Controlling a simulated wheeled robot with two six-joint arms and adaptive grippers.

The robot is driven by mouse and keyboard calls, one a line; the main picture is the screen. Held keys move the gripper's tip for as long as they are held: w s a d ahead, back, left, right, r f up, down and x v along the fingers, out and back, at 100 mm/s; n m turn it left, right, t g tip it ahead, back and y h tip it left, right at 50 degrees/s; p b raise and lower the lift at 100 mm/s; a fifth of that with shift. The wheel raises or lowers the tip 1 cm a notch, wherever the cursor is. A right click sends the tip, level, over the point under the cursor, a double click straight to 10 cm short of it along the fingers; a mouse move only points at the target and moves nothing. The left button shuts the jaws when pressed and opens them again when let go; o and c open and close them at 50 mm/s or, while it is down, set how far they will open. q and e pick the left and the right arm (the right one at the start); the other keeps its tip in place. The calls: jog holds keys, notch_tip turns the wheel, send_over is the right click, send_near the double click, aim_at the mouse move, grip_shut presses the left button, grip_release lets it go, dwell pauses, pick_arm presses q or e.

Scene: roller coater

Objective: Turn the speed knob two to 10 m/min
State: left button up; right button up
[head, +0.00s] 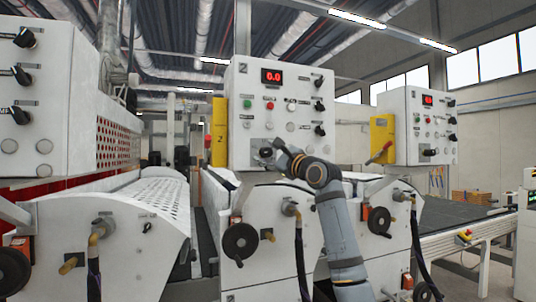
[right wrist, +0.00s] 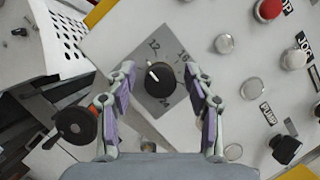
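The control panel marked 2 (head: 240,92) has a red display (head: 272,76) reading 0.0. In the right wrist view a round black knob (right wrist: 160,82) sits on a grey diamond-shaped scale plate (right wrist: 140,58). Its white mark points to the upper left; a 12 is printed above it and a number like 24 below. My right gripper (right wrist: 160,68) is open, with one finger on each side of the knob and gaps showing. My left gripper is not in view.
The panel also carries a green button (head: 247,103), a red button (head: 270,105) and several black selectors along its right side (head: 319,106). Similar panels stand at left (head: 40,110) and right (head: 415,130). A black handwheel (head: 240,241) is below.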

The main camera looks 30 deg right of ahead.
jog(key=v, duration=1.2)
dwell(0.4)
